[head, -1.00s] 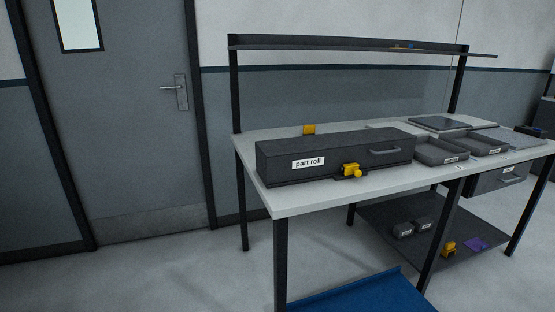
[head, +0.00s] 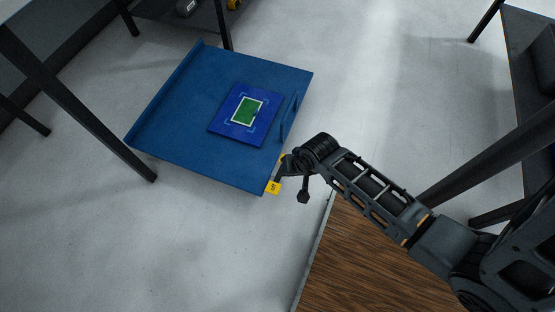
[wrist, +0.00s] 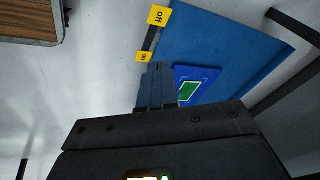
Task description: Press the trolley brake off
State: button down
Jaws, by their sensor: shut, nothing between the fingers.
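The blue trolley (head: 180,110) stands on the floor, seen from above in the head view; it also fills the upper right of the wrist view (wrist: 220,45). At its near corner is a yellow "off" tag (head: 273,187), also clear in the wrist view (wrist: 158,16). A second yellow tag (wrist: 143,57), apparently "on", is mostly hidden by my gripper in the head view. A dark bar (wrist: 150,39), likely the brake pedal, lies between the tags. My gripper (head: 284,167) is shut and empty beside this bar; I cannot tell whether it touches.
A blue panel with a green card (head: 247,111) lies on the trolley, near its raised handle (head: 291,115). A wood-topped surface (head: 370,265) is at the bottom, under my arm. Dark bench legs (head: 80,105) stand left. Floor left of the tag is clear.

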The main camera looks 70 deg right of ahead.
aim_at(277, 185)
jog(key=w+d+f+m+g+y+b, duration=0.3)
jog(key=w+d+f+m+b, duration=0.2)
jog(key=w+d+f, duration=0.1)
jog(key=shift+d+f+m+g+y+b, duration=0.3)
jog(key=shift+d+f+y, duration=0.15)
jog(key=shift+f, duration=0.4)
jog(key=b+x, duration=0.7)
jog(key=x, duration=0.7)
jog(key=shift+a+h, duration=0.1)
jog(key=shift+h, duration=0.15)
